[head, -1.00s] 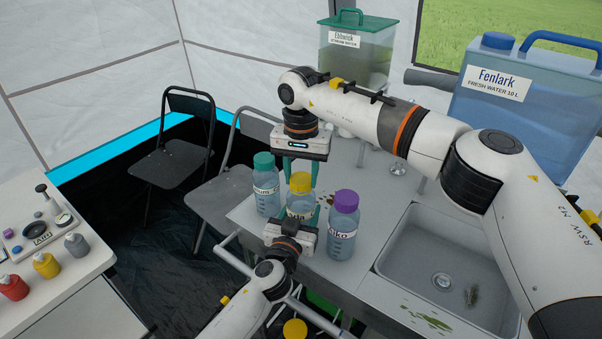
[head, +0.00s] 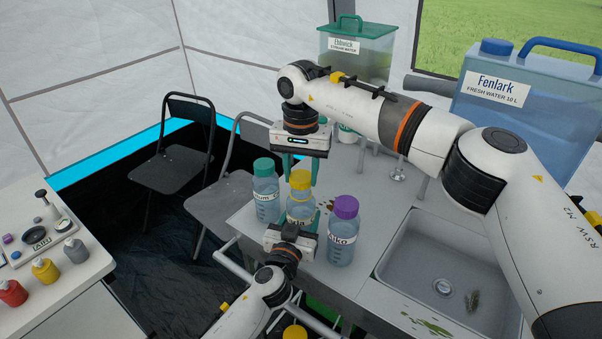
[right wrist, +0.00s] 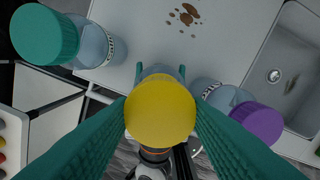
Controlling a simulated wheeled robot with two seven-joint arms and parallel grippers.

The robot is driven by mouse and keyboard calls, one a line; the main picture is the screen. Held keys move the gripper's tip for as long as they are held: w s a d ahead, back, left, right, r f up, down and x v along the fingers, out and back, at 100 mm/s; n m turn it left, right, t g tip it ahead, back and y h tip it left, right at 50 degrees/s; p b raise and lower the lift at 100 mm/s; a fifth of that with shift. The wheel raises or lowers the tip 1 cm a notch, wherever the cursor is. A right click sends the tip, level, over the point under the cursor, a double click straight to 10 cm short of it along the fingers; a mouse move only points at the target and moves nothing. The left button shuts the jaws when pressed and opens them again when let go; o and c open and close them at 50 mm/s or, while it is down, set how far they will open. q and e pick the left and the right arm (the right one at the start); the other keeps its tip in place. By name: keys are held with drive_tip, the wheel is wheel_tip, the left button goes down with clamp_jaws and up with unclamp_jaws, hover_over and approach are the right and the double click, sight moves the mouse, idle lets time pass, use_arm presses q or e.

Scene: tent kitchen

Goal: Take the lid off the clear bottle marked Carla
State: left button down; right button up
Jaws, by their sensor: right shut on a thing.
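The clear bottle with the yellow lid (head: 301,179) stands in the middle of three on the counter. Its label (head: 300,221) is partly covered; only the ending "rla" seems to show. My right gripper (head: 301,184) points down from above, shut on the yellow lid, which fills the middle of the right wrist view (right wrist: 160,112). I cannot tell whether the lid is clear of the neck. My left gripper (head: 292,226) is low in front of the bottle, its fingertips on either side of it in the right wrist view. Their contact is unclear.
A teal-lidded bottle (head: 266,206) stands close on the left and a purple-lidded bottle (head: 342,242) close on the right. The sink (head: 440,260) is at the right. Water containers (head: 520,110) stand behind. Brown spots mark the counter behind the bottles.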

sight(301, 176)
drive_tip(key=shift+r, duration=0.1)
drive_tip(key=shift+r, duration=1.95)
use_arm(q)
drive_tip(key=shift+c, duration=2)
unclamp_jaws()
drive_tip(key=shift+s, duration=0.1)
use_arm(e)
drive_tip(key=shift+f, duration=0.1)
